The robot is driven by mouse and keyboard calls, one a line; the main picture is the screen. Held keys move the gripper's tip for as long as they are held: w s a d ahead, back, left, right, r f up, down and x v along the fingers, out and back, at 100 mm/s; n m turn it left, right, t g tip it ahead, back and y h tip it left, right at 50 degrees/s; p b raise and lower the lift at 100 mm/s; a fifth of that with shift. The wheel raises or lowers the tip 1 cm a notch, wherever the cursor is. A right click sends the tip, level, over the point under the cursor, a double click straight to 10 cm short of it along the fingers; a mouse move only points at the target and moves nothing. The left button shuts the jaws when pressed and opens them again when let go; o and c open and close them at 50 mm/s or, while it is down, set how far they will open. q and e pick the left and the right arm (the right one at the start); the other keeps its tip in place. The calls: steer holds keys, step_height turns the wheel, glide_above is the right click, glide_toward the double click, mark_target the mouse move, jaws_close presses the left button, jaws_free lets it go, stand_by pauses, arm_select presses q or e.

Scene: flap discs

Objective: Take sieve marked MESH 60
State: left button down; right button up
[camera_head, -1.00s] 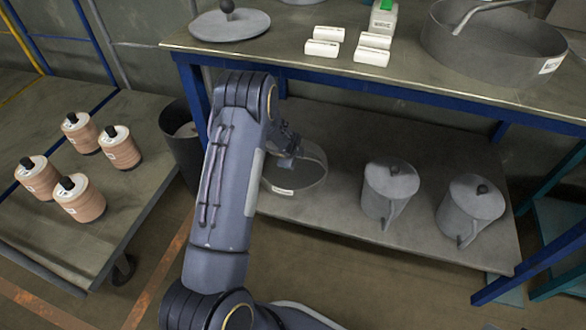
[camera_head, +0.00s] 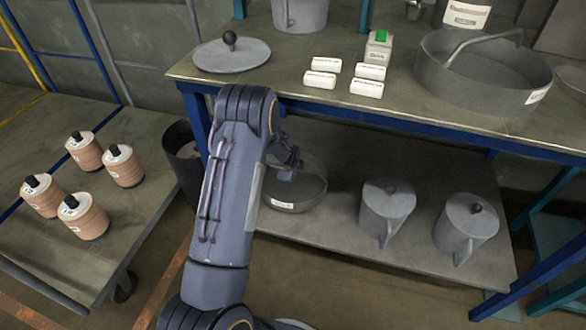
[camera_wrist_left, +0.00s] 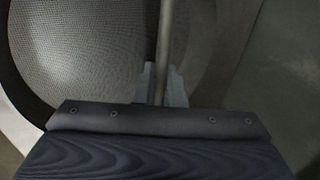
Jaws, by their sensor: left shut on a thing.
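A round grey sieve (camera_head: 308,193) with a white label on its rim is at the left end of the lower shelf; the label is too small to read. My left gripper (camera_head: 288,165) reaches in under the tabletop and is shut on its handle. In the left wrist view, the thin handle bar (camera_wrist_left: 167,45) runs between the fingers (camera_wrist_left: 160,85), with the sieve's mesh (camera_wrist_left: 85,45) below. I cannot tell whether the sieve touches the shelf. Another large grey sieve (camera_head: 480,85) with an arched handle stands on the tabletop at right. My right gripper is out of view.
The tabletop (camera_head: 420,112) with its blue frame overhangs the lower shelf (camera_head: 345,245). Two lidded grey cans (camera_head: 386,212) stand right of the held sieve. A dark bin (camera_head: 184,160) is at left, beside a cart (camera_head: 120,215) with several copper-coloured rolls. White blocks (camera_head: 320,80) lie on the tabletop.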

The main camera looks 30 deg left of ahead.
arm_select(q)
steer(key=s+d+r+b, duration=0.2)
steer(key=s+d+r, duration=0.7)
steer(key=d, duration=0.1)
steer(key=shift+d+r, duration=0.3)
steer(key=c, duration=2)
jaws_free()
steer(key=shift+c, duration=0.2)
steer(key=shift+w, duration=0.1)
jaws_close()
